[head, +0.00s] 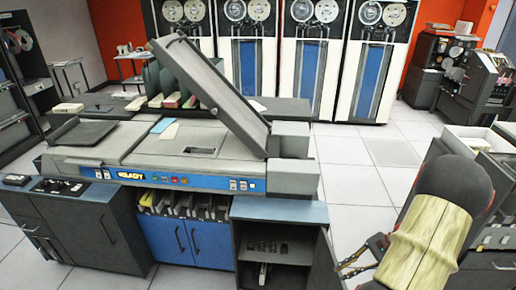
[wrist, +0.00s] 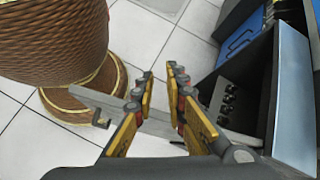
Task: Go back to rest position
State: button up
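My gripper (head: 364,256) is at the lower right in the head view, at the end of my raised, bent arm. It is just right of the open door (head: 325,264) of a dark cabinet (head: 280,209). In the wrist view my gripper (wrist: 161,82) has its two yellow-padded fingers apart with nothing held between them. A grey door edge with a hooked handle (wrist: 98,121) passes behind the fingers. I cannot tell whether the fingers touch the door.
The cabinet holds small dark items on its shelf (wrist: 227,103). A card machine (head: 180,150) with a raised lid stands at left centre. Another machine (head: 480,140) stands behind my arm at right. Tiled floor (head: 355,185) is clear between them.

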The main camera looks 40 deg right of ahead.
jog(key=w+a+r+n+g+h, duration=0.25)
jog(key=w+a+r+n, duration=0.25)
jog(key=a+r, duration=0.3)
jog(key=w+a+r+n+g+h, duration=0.25)
jog(key=w+a+r+n, duration=0.3)
jog(key=a+r, duration=0.3)
jog(key=s+a+r+n+t+h, duration=0.1)
jog(key=a+r+n+t, duration=0.2)
jog(key=a, duration=0.6)
jog(key=s+a+r+n+t+h+p, duration=0.1)
jog(key=s+a+r+n+t+h, duration=0.1)
jog(key=a+r+n, duration=0.4)
jog(key=a+r, duration=0.2)
jog(key=a, duration=0.1)
jog(key=shift+s+a+t+h+p, duration=0.15)
jog(key=shift+s+t+h+p, duration=0.15)
jog(key=shift+t, duration=0.1)
